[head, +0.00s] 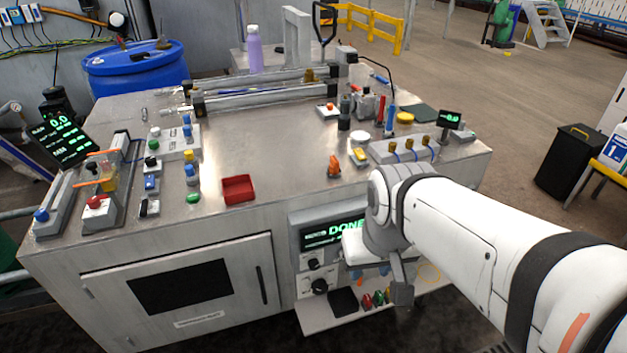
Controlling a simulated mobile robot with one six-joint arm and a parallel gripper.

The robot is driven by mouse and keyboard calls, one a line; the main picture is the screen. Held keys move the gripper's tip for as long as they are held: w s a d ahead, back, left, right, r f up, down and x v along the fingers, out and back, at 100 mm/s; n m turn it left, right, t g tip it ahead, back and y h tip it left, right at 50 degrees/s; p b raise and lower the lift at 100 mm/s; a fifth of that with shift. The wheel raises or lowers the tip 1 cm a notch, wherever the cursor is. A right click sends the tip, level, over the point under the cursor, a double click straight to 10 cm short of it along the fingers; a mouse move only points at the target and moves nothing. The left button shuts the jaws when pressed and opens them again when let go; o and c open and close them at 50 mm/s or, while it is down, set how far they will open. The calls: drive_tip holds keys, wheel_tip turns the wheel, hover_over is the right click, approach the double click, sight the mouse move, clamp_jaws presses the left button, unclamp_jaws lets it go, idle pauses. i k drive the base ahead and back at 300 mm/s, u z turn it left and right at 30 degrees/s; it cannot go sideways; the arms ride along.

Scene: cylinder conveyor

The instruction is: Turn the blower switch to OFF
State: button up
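No label reading "blower" is legible, so I cannot tell which control is the blower switch. Two black rotary knobs, an upper one (313,264) and a lower one (319,287), sit on a pale panel on the bench front. A display (325,235) above them shows green text that ends in "DONE" and is partly covered by my arm. My gripper (380,283) hangs in front of the bench, right of the knobs and apart from them. My wrist hides part of it, and its opening is unclear.
Below the knobs a shelf (318,318) holds a black pad (343,301) and several small coloured items. The bench top carries a red tray (238,189), several buttons and switches at left, and a conveyor (262,95) at the back. A black bin (572,160) stands at right.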

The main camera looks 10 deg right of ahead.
sight(314, 264)
drive_tip(key=u, duration=0.4)
drive_tip(key=k, duration=1)
drive_tip(key=z, duration=0.55)
drive_tip(key=i, duration=0.5)
